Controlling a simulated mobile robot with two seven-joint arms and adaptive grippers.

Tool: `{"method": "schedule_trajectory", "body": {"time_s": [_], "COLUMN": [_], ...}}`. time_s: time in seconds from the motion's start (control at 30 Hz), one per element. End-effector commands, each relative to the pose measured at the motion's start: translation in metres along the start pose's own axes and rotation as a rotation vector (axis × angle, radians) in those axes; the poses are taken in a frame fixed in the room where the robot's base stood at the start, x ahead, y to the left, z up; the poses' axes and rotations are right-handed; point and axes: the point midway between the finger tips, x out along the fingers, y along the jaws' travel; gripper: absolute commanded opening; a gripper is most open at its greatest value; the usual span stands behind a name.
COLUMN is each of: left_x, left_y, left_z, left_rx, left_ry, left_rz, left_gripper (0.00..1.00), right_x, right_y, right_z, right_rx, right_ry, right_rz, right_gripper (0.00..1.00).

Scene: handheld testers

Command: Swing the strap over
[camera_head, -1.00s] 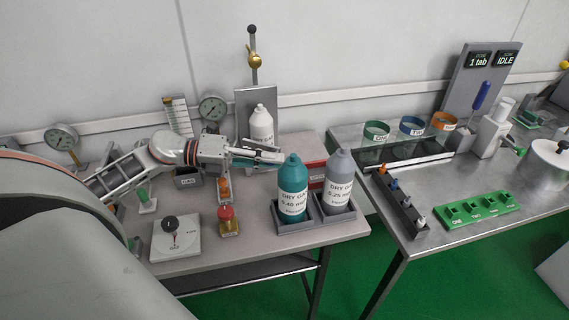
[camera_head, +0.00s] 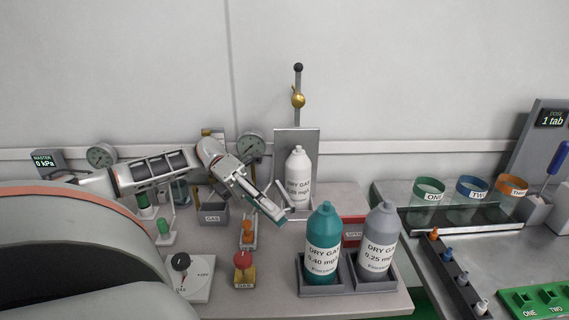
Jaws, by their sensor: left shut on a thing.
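A white DRY GAS bottle (camera_head: 298,176) stands upright against a grey back plate (camera_head: 282,140), under a post with a brass fitting (camera_head: 298,98). My left gripper (camera_head: 278,212) is at the lower left of this bottle, pointing down and to the right. Its fingers are shut on a thin grey piece, the strap (camera_head: 284,194), at the bottle's left side. The strap is small and partly hidden by the fingers, so I cannot tell how far it reaches around the bottle. My right gripper is not in view.
Teal (camera_head: 322,240) and grey (camera_head: 379,235) bottles stand in holders just in front. A red-topped piece (camera_head: 243,262), a dial box (camera_head: 183,275) and a gauge (camera_head: 250,147) are close to my left arm. A second table with coloured rings (camera_head: 428,188) is at right.

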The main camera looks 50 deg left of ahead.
Motion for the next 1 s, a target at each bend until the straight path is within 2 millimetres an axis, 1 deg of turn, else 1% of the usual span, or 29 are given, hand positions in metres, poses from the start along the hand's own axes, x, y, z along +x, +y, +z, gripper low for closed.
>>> {"method": "schedule_trajectory", "body": {"time_s": [0.43, 0.47, 0.5, 0.53, 0.87, 1.0], "left_x": [-0.002, -0.002, -0.002, -0.002, -0.002, -0.003], "left_y": [-0.001, -0.001, -0.001, -0.001, -0.001, -0.011], "left_z": [0.000, 0.000, 0.000, 0.000, 0.000, 0.004], "left_rx": [0.003, 0.003, 0.003, 0.003, 0.002, 0.005], "left_ry": [0.005, 0.005, 0.005, 0.005, 0.006, 0.006], "left_rz": [0.000, 0.000, -0.001, -0.001, -0.002, -0.002], "left_gripper": [0.00, 0.19, 0.29, 0.31, 0.31, 0.31], "right_x": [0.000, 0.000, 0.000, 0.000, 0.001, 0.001], "right_y": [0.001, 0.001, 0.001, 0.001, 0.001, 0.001], "right_z": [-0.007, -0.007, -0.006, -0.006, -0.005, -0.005], "right_rx": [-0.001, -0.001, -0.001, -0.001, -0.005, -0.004], "right_ry": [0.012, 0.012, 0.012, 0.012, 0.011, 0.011], "right_rz": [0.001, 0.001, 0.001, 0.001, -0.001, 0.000], "right_gripper": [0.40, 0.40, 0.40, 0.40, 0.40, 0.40]}}
